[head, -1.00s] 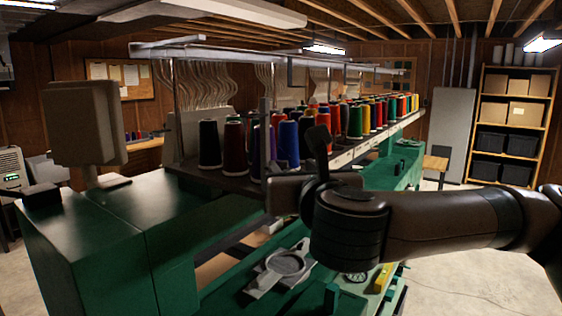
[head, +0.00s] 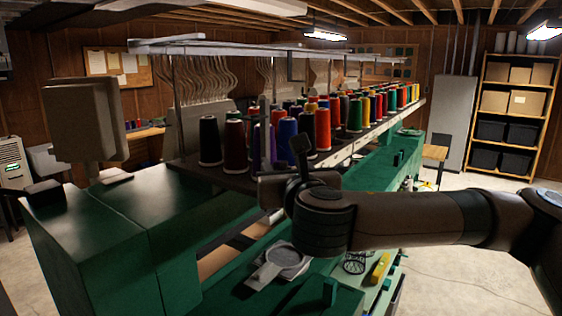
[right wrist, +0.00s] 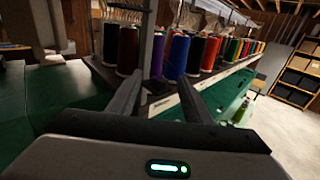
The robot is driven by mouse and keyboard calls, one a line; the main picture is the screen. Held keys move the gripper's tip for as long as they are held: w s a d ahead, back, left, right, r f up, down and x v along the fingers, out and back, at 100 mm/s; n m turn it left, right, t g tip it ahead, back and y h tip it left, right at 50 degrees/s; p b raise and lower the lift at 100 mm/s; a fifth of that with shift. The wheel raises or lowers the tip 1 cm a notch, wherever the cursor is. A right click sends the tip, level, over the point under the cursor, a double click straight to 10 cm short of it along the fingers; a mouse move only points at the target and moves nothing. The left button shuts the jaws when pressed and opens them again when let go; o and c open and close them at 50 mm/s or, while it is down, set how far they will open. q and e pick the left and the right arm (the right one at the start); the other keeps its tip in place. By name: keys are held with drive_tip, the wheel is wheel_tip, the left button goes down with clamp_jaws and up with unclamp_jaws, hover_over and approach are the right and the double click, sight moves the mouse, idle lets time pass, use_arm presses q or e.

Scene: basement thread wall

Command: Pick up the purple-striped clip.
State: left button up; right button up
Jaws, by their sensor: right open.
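I cannot make out a purple-striped clip in either view. My right gripper (head: 270,190) is in front of the thread rack in the head view, partly hidden by its own wrist. In the right wrist view the two fingers of the right gripper (right wrist: 161,92) stand apart with nothing between them. They point toward the thread cones, with a purple cone (right wrist: 158,55) and a blue cone (right wrist: 178,57) beyond the gap. My left gripper is in neither view.
A rack (head: 345,152) of many-coloured thread cones runs along the green machine (head: 100,230). Below my right arm, a grey round-ended holder (head: 286,258), a black wire cup (head: 354,264) and a yellow item (head: 380,268) sit on the green worktop. Open floor lies at the right.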

idle(0.3)
drive_tip(key=c, duration=1.1)
clamp_jaws()
drive_tip(key=w+d+r+b, duration=0.6)
drive_tip(key=d+r, duration=0.4)
drive_tip(key=r, duration=0.1)
drive_tip(key=shift+w, duration=0.1)
